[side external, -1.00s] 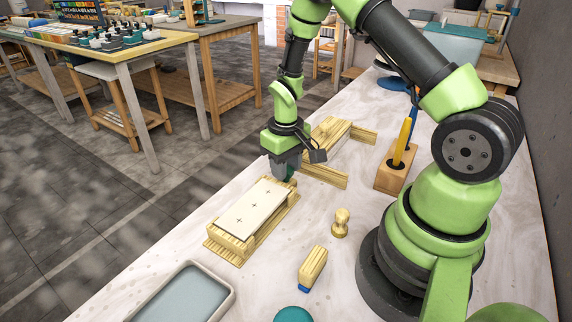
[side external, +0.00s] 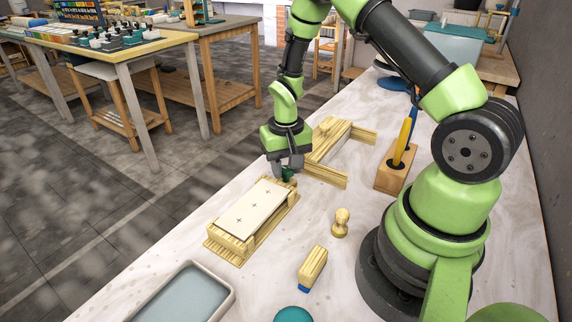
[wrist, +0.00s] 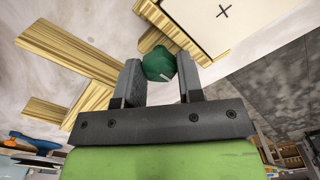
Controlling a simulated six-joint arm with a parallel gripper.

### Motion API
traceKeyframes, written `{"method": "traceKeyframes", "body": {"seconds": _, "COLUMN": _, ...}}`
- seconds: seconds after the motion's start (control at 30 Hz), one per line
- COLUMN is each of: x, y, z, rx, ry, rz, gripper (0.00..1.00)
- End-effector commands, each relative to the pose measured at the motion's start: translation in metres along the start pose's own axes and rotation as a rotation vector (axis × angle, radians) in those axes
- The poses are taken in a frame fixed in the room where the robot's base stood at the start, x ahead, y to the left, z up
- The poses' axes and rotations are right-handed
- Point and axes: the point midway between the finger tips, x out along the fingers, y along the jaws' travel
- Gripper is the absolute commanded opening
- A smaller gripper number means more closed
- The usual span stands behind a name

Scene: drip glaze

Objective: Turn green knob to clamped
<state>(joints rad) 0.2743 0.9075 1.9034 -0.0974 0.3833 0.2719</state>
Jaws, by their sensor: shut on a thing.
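The green knob (side external: 290,175) sits at the far end of a pale wooden fixture (side external: 232,246) holding a white tile (side external: 252,207) marked with small crosses. My gripper (side external: 286,172) points down over that end and is shut on the knob. In the wrist view the knob (wrist: 158,63) is dark green and faceted, with a small white mark on its near edge. It sits between my two grey fingers (wrist: 160,76). The tile's corner (wrist: 215,20) shows just beyond it. I cannot read any clamped or unclamped marking.
A wooden frame (side external: 328,173) lies just behind the fixture. A wooden block with upright tools (side external: 391,177) stands to the right. A wooden stamp (side external: 341,222), a blue-tipped wooden block (side external: 313,265) and a water tray (side external: 187,297) are nearer the camera. Bare table separates them.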

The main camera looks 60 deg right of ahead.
Motion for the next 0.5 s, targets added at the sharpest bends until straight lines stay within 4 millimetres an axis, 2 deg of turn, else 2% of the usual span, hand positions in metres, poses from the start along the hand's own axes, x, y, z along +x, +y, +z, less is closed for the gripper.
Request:
{"method": "traceKeyframes", "body": {"seconds": 0.2, "x": -0.0012, "y": -0.0005, "z": -0.0014, "rx": 0.004, "ry": 0.005, "rz": -0.002, "gripper": 0.11}}
{"method": "traceKeyframes", "body": {"seconds": 0.23, "x": -0.0012, "y": -0.0005, "z": -0.0014, "rx": 0.004, "ry": 0.005, "rz": -0.002, "gripper": 0.39}}
{"method": "traceKeyframes", "body": {"seconds": 0.27, "x": -0.0012, "y": -0.0005, "z": -0.0014, "rx": 0.004, "ry": 0.005, "rz": -0.002, "gripper": 0.45}}
{"method": "traceKeyframes", "body": {"seconds": 0.5, "x": -0.0006, "y": -0.0002, "z": -0.0007, "rx": 0.002, "ry": 0.002, "rz": -0.001, "gripper": 0.45}}
